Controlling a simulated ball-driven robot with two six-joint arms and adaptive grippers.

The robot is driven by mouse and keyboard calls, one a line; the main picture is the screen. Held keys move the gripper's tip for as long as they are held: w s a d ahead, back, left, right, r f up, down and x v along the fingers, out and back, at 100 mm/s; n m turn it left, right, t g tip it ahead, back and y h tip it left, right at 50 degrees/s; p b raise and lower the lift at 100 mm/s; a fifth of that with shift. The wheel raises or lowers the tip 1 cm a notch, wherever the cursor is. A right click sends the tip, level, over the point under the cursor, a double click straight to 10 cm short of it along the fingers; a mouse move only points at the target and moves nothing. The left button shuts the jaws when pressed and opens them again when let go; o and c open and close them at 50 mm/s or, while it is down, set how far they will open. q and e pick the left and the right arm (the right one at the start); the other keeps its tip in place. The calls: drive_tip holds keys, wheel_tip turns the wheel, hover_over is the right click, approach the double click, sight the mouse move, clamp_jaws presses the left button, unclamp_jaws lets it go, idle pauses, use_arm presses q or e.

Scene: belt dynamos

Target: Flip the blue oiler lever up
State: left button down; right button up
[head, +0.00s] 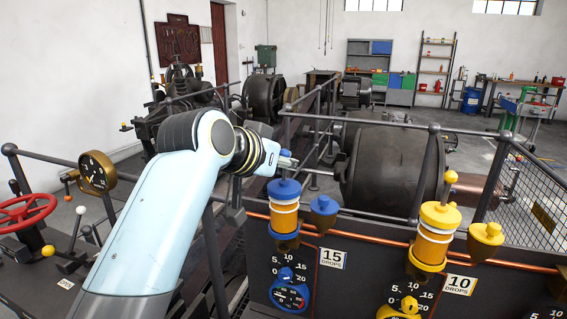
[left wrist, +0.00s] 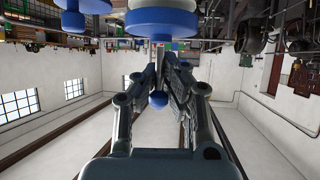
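The blue oiler (head: 284,222), with a blue cap and a clear-white band, stands on the dark panel's top edge. Its lever has a blue ball knob (head: 285,153), which shows above the cap, so the lever looks upright. My left gripper (head: 287,162) reaches it from the left, just below the knob. In the left wrist view, which is upside down, the knob (left wrist: 158,99) sits between the fingers, near the palm side. The fingertips (left wrist: 163,55) lie close together about the stem, beside the blue cap (left wrist: 163,24). My right gripper is not in view.
A blue cup (head: 323,206) stands right of the oiler. A yellow oiler (head: 435,235) and yellow cup (head: 487,236) are farther right. A copper pipe (head: 400,242) runs along the panel. A rail (head: 360,122) and dark drum (head: 388,170) lie behind. A red handwheel (head: 25,212) is at left.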

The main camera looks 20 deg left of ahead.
use_arm(q)
drive_tip(key=shift+r, duration=0.15)
drive_tip(key=c, duration=1.3)
unclamp_jaws()
drive_tip(key=shift+s, duration=0.1)
drive_tip(key=v, duration=1.2)
drive_tip(key=shift+f, duration=0.25)
